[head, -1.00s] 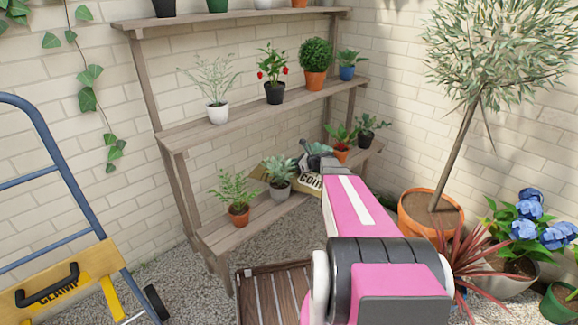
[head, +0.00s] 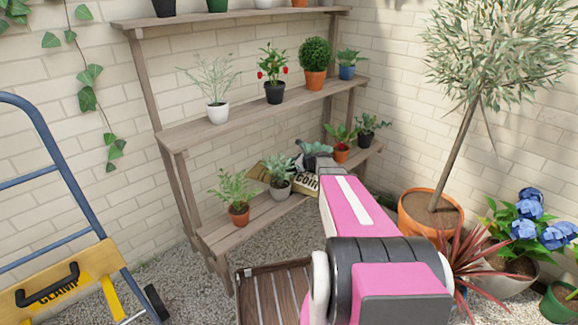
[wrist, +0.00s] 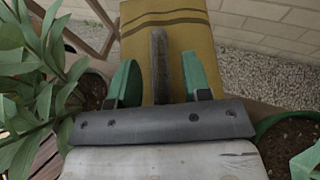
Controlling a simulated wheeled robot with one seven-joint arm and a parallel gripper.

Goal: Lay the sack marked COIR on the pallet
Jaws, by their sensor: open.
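The tan sack (head: 305,184) marked COIR lies on the low shelf, behind and between potted plants. In the wrist view the sack (wrist: 185,20) shows dark stripes, and a grey-brown upright handle or strap stands from it. My gripper (head: 314,149) is at the sack, partly hidden by my pink arm. In the wrist view my gripper's teal fingers (wrist: 160,80) are open, one on each side of the handle, with gaps beside it. The wooden slatted pallet (head: 277,288) lies on the gravel at the bottom, partly hidden by my arm.
The middle shelf (head: 240,113) is above. A blue hand truck (head: 70,190) stands at left.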

